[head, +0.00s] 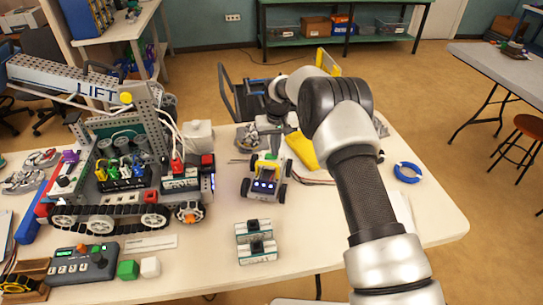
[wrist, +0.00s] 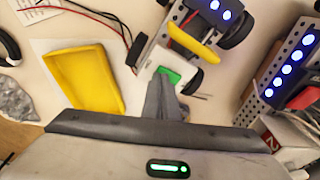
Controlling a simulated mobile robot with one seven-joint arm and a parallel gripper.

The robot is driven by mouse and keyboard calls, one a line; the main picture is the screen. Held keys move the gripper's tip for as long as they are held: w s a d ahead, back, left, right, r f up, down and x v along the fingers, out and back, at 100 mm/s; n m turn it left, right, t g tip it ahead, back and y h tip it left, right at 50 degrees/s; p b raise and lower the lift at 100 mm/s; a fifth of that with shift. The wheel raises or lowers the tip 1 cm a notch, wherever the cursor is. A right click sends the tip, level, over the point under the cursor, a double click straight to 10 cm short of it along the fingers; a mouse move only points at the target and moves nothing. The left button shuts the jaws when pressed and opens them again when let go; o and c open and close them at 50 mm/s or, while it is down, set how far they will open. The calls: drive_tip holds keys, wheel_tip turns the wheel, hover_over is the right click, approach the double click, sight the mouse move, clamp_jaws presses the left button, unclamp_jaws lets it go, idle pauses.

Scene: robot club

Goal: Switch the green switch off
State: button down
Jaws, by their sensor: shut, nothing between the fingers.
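The green switch (wrist: 172,75) sits in a white housing on the near end of a small wheeled robot car (wrist: 188,30) in the wrist view. My gripper (wrist: 166,88) is shut with nothing between its fingers. Its fingertips are right at the switch and cover part of it; I cannot tell whether they touch. I cannot make out the switch's position. In the head view the car (head: 264,186) stands mid-table with blue lights lit, and my arm reaches over to its far side. The switch is not clear there.
The large tracked LIFT robot (head: 110,170) stands to the left. A blue tape ring (head: 407,172) lies right. Wires run near the car.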

drive_tip(key=shift+f, duration=0.2)
drive_tip(key=shift+r, duration=0.1)
wheel_tip(320, 180, up, 7)
drive_tip(key=p, duration=0.2)
idle(0.7)
